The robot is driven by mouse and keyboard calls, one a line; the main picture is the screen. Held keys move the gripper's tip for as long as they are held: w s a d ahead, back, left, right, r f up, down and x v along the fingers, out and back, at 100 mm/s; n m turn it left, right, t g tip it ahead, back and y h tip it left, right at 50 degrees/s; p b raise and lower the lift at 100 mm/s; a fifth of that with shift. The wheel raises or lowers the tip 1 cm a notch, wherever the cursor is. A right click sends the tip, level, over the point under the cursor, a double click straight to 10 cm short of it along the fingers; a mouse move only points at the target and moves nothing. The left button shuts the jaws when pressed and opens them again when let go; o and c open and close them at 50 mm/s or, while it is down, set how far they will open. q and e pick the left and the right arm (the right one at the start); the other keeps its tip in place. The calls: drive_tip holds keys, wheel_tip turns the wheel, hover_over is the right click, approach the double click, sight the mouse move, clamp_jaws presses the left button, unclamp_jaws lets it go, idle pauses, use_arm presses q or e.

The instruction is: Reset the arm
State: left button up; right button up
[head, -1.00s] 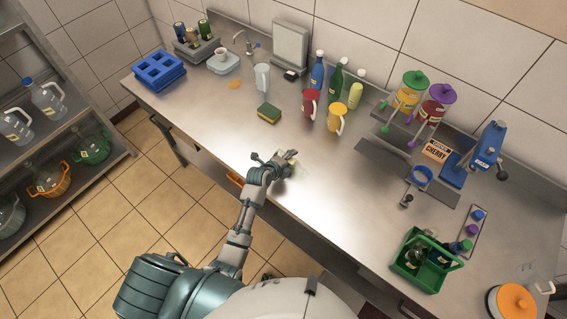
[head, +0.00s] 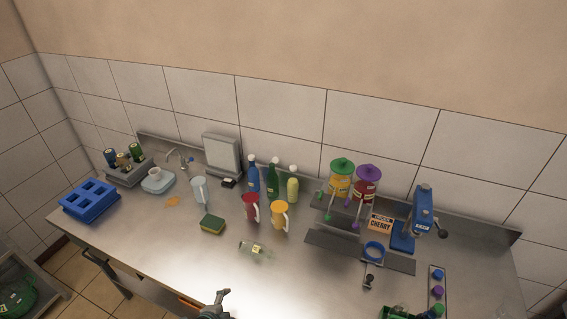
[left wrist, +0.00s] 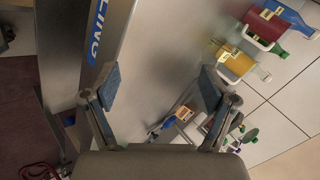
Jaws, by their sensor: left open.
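My left gripper (head: 222,298) is at the bottom edge of the head view, near the counter's front edge, with most of its arm out of view. In the left wrist view its two fingers (left wrist: 160,88) are spread apart with nothing between them. A small clear bottle with a yellowish label (head: 258,250) lies on its side on the steel counter (head: 165,245), beyond the gripper and apart from it. My right gripper is in neither view.
Pump dispensers (head: 341,180) and a blue press (head: 422,212) are at the right. A blue rack (head: 89,200) is at the left. The front-left counter is clear.

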use_arm(q)
drive_tip(key=s+a+f+n+g+y, duration=0.1)
drive_tip(key=s+f+n+g, duration=0.2)
drive_tip(key=s+n, duration=0.6)
drive_tip(key=s+a+f+n+g+y, duration=0.15)
drive_tip(key=s+n, duration=0.45)
drive_tip(key=s, duration=0.6)
wheel_tip(320, 180, down, 26)
drive_tip(key=g, duration=0.2)
drive_tip(key=s+f+b, duration=0.1)
drive_tip(key=s+f, duration=0.8)
drive_tip(key=f, duration=0.3)
drive_tip(key=shift+s+a+f+g, duration=0.35)
drive_tip(key=shift+f+g, duration=0.05)
drive_tip(key=shift+g, duration=0.05)
drive_tip(key=s+f, duration=0.1)
drive_tip(key=s, duration=0.2)
drive_tip(key=s+a+f, duration=0.1)
drive_tip(key=s+f, duration=0.1)
drive_tip(key=s, duration=0.1)
drive_tip(key=s+f, duration=0.2)
drive_tip(key=shift+s+a, duration=0.35)
drive_tip(key=shift+s, duration=0.05)
drive_tip(key=shift+c, duration=0.8)
drive_tip(key=shift+s+f, duration=0.1)
drive_tip(key=shift+s, duration=0.1)
drive_tip(key=shift+c, duration=0.5)
drive_tip(key=shift+s+a+m, duration=0.1)
drive_tip(key=shift+m, duration=0.2)
